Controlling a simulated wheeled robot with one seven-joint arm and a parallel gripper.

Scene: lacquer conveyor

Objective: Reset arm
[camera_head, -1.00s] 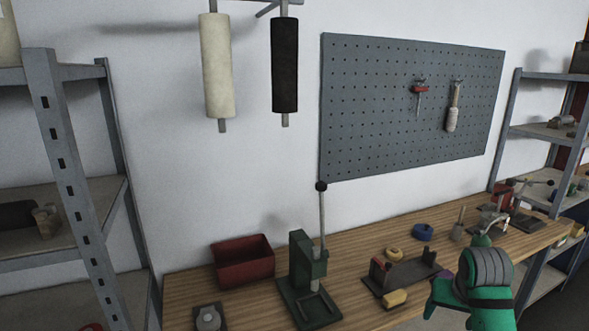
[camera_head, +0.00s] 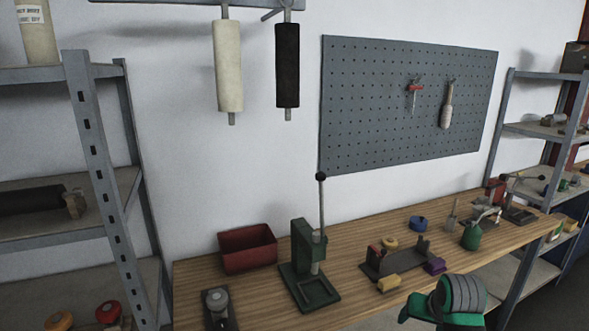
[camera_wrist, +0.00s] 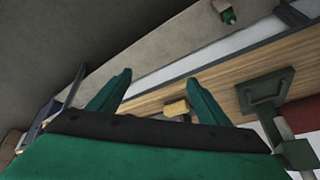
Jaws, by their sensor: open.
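My gripper shows in the wrist view (camera_wrist: 158,98) as two green fingers spread wide with nothing between them. Beyond the fingers lie the bench top and a small yellow block (camera_wrist: 176,108). In the head view my green and grey arm (camera_head: 460,297) shows at the lower right, in front of the bench edge. The gripper's fingertips cannot be made out in the head view.
Shelves stand at left (camera_head: 90,150) and right (camera_head: 500,130). A pegboard (camera_head: 380,105) hangs behind.

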